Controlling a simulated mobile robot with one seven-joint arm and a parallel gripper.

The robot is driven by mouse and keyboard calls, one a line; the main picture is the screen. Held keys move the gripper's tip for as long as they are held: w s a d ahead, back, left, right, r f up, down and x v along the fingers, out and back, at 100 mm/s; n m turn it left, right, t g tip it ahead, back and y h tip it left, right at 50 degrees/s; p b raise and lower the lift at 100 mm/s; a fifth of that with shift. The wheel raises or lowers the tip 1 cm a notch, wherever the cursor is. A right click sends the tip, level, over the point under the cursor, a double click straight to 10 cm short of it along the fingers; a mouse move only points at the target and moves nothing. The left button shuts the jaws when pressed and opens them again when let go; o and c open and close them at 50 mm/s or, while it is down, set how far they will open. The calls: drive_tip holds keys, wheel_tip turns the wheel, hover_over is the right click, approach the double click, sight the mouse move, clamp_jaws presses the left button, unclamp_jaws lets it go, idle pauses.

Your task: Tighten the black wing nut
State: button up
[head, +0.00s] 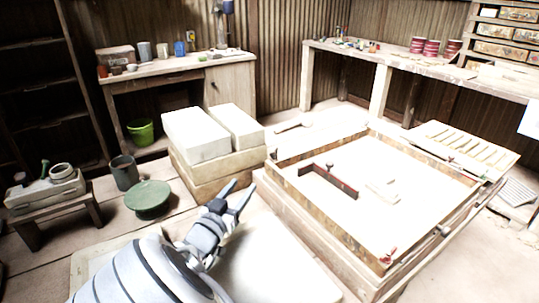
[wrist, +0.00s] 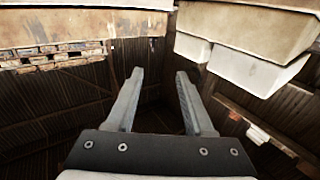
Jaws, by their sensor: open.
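My gripper (head: 242,186) is open and empty, raised in front of the low wooden frame; its two fingers also show in the wrist view (wrist: 160,75). The wooden frame (head: 320,226) stands to the right of it, with a pale bed inside. A small dark fitting (head: 446,232) sits on the frame's right side and may be the black wing nut, but it is too small to tell. A red fitting (head: 388,256) is at the near corner. No wing nut is clear in the wrist view.
Large white blocks (head: 196,136) on a wooden box stand behind my gripper. A green round lid (head: 148,197) and a dark bucket (head: 124,172) are to the left. A slatted rack (head: 462,146) rests by the frame's far right corner. Benches line the back walls.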

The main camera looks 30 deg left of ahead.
sight(271, 157)
drive_tip(key=shift+m+h, duration=0.6)
drive_tip(key=shift+h, duration=0.3)
drive_tip(key=w, duration=0.5)
drive_tip(key=w+b, duration=0.1)
drive_tip(key=w, duration=0.5)
drive_tip(key=w+b, duration=0.1)
drive_tip(key=w, duration=0.4)
drive_tip(key=shift+w+a+r, duration=0.15)
drive_tip(key=shift+w+a, duration=0.05)
drive_tip(key=shift+a, duration=0.05)
drive_tip(key=shift+c, duration=0.3)
clamp_jaws()
